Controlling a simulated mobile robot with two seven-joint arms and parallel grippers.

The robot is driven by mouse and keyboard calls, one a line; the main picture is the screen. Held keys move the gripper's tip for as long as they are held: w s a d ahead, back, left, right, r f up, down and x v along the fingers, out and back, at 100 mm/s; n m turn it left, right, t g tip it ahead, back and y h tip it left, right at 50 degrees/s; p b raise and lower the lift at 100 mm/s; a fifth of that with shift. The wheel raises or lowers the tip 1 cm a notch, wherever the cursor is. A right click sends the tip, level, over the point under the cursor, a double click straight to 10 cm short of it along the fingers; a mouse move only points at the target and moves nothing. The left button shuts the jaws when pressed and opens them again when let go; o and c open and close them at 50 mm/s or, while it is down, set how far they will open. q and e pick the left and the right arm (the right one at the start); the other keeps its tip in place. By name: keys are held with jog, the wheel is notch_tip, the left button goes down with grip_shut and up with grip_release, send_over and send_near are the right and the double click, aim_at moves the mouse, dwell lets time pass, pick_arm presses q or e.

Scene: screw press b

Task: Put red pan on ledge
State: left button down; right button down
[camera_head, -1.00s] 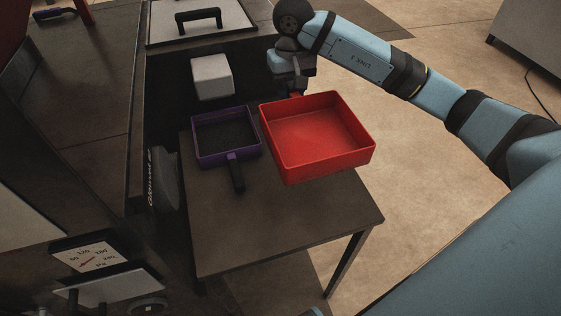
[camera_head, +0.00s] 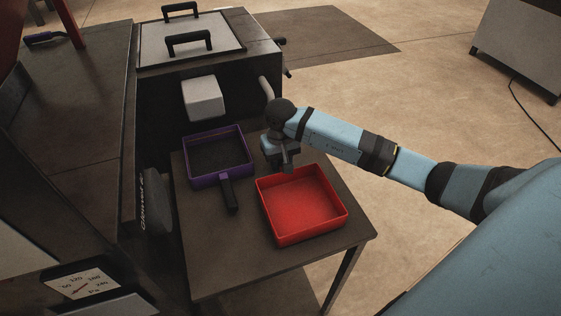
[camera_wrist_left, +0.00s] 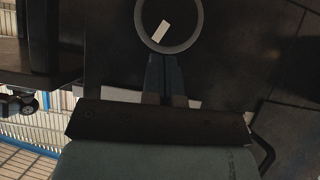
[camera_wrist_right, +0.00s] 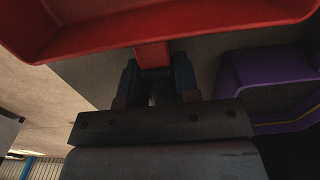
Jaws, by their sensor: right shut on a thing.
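The red pan (camera_head: 302,205), a square shallow tray, is level over the front right part of the brown ledge-like table (camera_head: 215,270). I cannot tell whether it touches the top. My right gripper (camera_head: 287,163) is at its far side, shut on its short red handle. The right wrist view shows this handle (camera_wrist_right: 152,55) between the fingers (camera_wrist_right: 158,80), with the pan's wall above. My left gripper is out of the head view. In the left wrist view its fingers (camera_wrist_left: 163,75) are together and look empty, with a dark ring-shaped part beyond.
A purple pan (camera_head: 192,178) with a black handle sits on the table, close to the left of the red pan. The dark machine (camera_head: 253,68) with a white block (camera_head: 203,98) stands behind. The table's front is bare.

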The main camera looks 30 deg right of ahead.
jog(key=shift+f, duration=0.35)
jog(key=shift+f+b, duration=0.15)
jog(key=shift+b, duration=0.15)
jog(key=c, duration=0.8)
grip_release()
jog(key=shift+c, duration=0.2)
jog(key=shift+r, duration=0.2)
